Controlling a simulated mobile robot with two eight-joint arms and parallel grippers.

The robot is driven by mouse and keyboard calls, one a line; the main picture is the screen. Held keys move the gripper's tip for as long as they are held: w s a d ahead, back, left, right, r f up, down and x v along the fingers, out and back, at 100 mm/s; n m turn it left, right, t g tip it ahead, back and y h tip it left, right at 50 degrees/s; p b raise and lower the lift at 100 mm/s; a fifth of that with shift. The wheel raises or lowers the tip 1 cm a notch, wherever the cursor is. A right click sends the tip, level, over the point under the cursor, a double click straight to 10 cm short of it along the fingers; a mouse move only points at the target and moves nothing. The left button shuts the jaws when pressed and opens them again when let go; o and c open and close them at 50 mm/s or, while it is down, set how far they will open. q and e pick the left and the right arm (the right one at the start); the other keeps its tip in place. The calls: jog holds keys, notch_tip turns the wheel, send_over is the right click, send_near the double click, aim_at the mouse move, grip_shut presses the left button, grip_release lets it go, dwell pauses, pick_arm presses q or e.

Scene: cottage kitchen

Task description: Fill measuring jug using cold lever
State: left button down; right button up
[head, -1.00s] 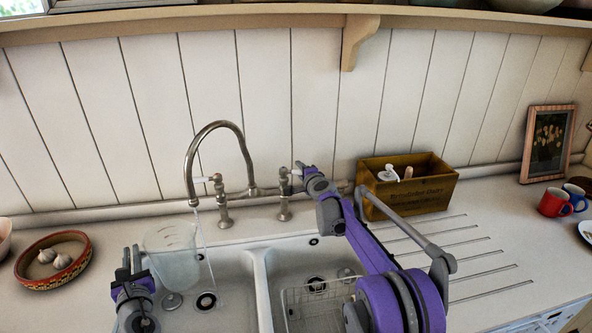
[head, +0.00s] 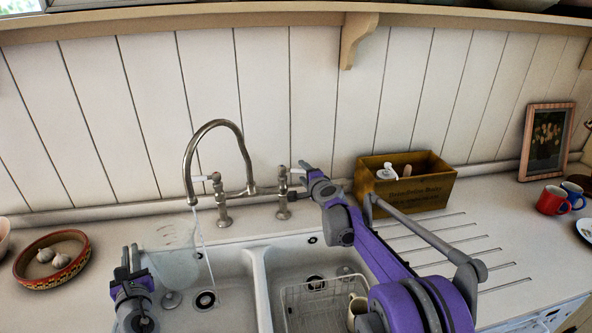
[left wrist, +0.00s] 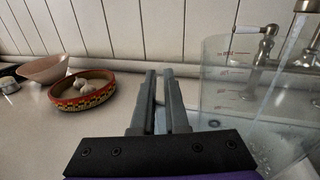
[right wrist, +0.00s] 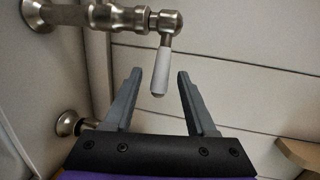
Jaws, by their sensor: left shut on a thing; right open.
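The clear measuring jug (head: 172,262) is over the left basin, its side also large in the left wrist view (left wrist: 225,75). My left gripper (head: 128,262) is shut on it at its left side. A thin water stream (head: 201,235) runs from the tap spout (head: 190,198) past the jug's right edge; I cannot tell how much lands inside. The right tap lever (head: 296,171), white-handled, is at my right gripper (head: 308,172). In the right wrist view the white handle (right wrist: 160,74) hangs between the open fingers, with gaps on both sides. The left lever (head: 204,179) points left.
The right basin holds a wire rack (head: 312,305) with a cream mug (head: 356,307). A wooden caddy (head: 412,188) stands behind my right arm. A patterned bowl with garlic (head: 50,273) sits left of the sink. The ribbed drainer (head: 475,250) is mostly clear.

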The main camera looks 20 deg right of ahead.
jog(key=v, duration=0.7)
jog(key=shift+s+a, duration=0.1)
jog(key=shift+c, duration=0.2)
jog(key=w+a+f+n+g, duration=0.1)
jog(key=a+f+n+g, duration=0.7)
jog(key=n, duration=0.8)
notch_tip(320, 180, up, 8)
jog(key=w+d+n+t+h, duration=0.2)
jog(key=n+t+h, duration=0.1)
jog(key=n+h, duration=0.8)
jog(key=x, duration=1.2)
